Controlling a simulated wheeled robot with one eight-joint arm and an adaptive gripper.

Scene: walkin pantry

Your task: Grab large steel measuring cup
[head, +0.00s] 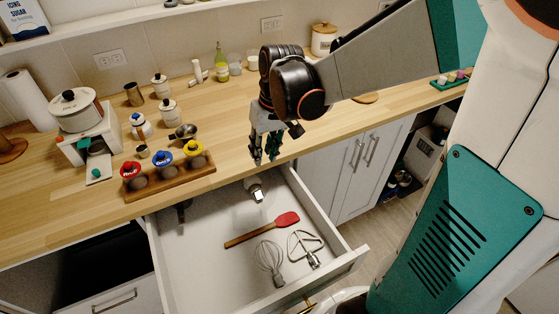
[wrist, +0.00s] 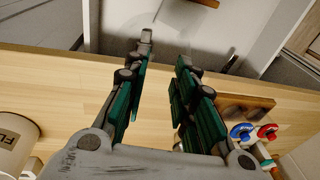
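A small round steel cup (head: 186,132), which looks like a measuring cup, sits on the wooden counter behind the jar rack. A taller steel cup (head: 134,94) stands farther back left, and a smaller metal cup (head: 143,151) stands near the rack. I cannot tell for sure which is the large measuring cup. My gripper (head: 263,158) points down near the counter's front edge, right of these cups and apart from them. In the wrist view my gripper (wrist: 164,56) has its green-padded fingers apart with nothing between them. No steel cup is clear there.
An open drawer (head: 190,270) below holds a red spatula (head: 261,230), a whisk (head: 269,258) and a metal beater (head: 303,247). A wooden rack (head: 172,183) carries red, blue and yellow-topped jars. White canisters stand behind. The counter's left front is clear.

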